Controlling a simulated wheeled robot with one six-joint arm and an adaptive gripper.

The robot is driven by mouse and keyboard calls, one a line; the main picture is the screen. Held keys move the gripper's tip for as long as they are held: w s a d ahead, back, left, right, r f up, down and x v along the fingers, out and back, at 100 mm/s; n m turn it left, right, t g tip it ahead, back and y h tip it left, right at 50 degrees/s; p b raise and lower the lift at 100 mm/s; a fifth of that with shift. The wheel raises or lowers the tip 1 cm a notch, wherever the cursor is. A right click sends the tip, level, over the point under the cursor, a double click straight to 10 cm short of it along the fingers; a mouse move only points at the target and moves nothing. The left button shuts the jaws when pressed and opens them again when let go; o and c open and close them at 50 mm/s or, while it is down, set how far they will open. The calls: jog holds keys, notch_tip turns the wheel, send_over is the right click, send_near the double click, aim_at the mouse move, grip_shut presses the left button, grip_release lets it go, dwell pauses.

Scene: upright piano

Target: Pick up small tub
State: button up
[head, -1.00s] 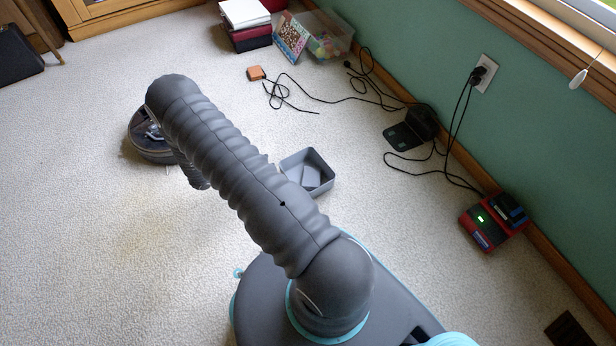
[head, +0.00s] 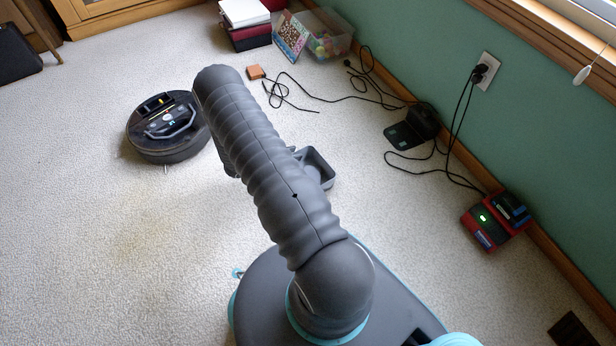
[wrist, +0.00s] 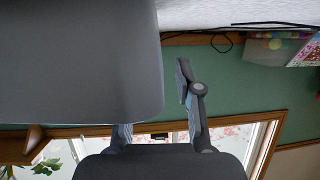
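A small grey rectangular tub (head: 323,163) lies on the carpet right of my arm in the head view. My arm covers its left part; its far right corner and part of the inside show. In the wrist view my gripper (wrist: 160,85) has one finger in sight at right, standing away from the middle. The other finger is mostly hidden behind a large grey surface in the upper left, which I cannot identify for sure.
A round robot vacuum (head: 166,127) sits left of my arm. Black cables (head: 340,99) and a dark dock (head: 412,127) lie along the green wall. A red charger (head: 494,222) stands at right. Boxes (head: 246,25) and a clear bin (head: 325,35) stand at the back. Left carpet is open.

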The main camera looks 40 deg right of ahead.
jog(key=shift+d+f, duration=0.2)
jog(key=shift+d, duration=0.3)
grip_shut()
jog(key=shift+r, duration=0.1)
